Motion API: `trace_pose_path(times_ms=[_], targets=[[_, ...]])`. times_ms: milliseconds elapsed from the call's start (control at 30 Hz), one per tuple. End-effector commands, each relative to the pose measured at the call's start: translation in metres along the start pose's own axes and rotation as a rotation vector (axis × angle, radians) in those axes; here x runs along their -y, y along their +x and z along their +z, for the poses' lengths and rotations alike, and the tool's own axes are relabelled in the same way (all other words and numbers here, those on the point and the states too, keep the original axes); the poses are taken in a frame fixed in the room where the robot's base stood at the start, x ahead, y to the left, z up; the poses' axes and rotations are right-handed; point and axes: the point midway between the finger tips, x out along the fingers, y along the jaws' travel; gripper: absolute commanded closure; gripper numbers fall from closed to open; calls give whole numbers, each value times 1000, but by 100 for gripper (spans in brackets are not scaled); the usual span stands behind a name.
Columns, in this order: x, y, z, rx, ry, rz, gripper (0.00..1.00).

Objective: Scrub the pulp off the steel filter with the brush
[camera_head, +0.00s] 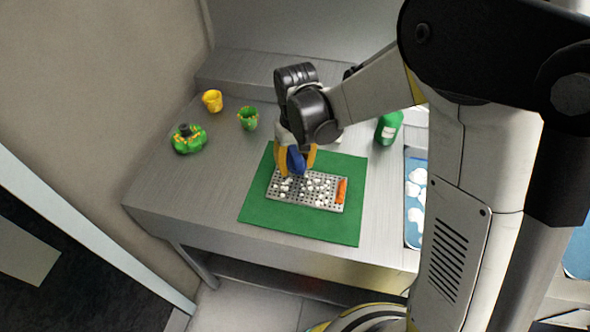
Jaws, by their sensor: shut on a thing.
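The steel filter (315,201) is a grey perforated plate lying flat on a green mat (348,222). White bits of pulp (288,184) are scattered over it, most of them at its left and middle. An orange strip (341,190) lies at its right end. My gripper (295,160), with yellow-orange fingers, points down over the filter's upper left part. It is shut on a blue thing (296,161), which looks like the brush. The brush's lower end is at or just above the filter; I cannot tell whether it touches. My gripper hides part of the brush and the filter's back edge.
A green juicer-like object (188,139), a yellow cup (212,101) and a green cup (249,119) stand at the table's back left. A green bottle (388,128) stands behind right. A blue tray (411,232) with white pieces lies right. The table left of the mat is clear.

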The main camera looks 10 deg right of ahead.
Motion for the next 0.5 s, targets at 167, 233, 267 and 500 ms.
trace_pose_path(times_ms=[167, 233, 267, 500], targets=[[-2, -19, -2, 0, 1, 0, 87], [-2, -25, -3, 0, 2, 0, 87], [-2, -28, -4, 0, 2, 0, 87], [-4, -49, -7, 0, 3, 0, 87]])
